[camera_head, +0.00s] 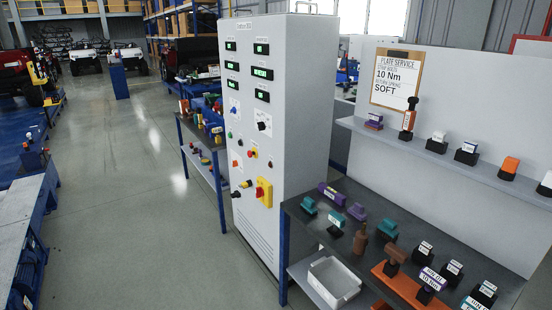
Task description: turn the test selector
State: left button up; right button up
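A tall light-grey control cabinet (302,110) stands in the middle of the view, its panel facing left and toward me. Black rotary knobs sit on the panel: one at the upper right (262,126) and one at the lower left (236,194). I cannot read the labels, so I cannot tell which is the test selector. A red and yellow switch (264,192) is low on the panel. Several green displays (262,73) fill the top. Neither of my grippers is in view.
A dark workbench (350,205) with several coloured blocks stands right of the cabinet. A shelf (450,160) and a "PLATE SERVICE" clipboard (397,78) are behind it. A blue-legged bench (207,172) stands left of the cabinet. The grey floor (150,220) in front is clear.

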aim_at(261, 125)
jog(key=i+j+z, duration=0.15)
jog(key=i, duration=0.3)
jog(key=i+j+z, duration=0.15)
jog(key=i, duration=0.3)
jog(key=i+j+z, duration=0.15)
jog(key=i, duration=0.3)
jog(key=j, duration=0.1)
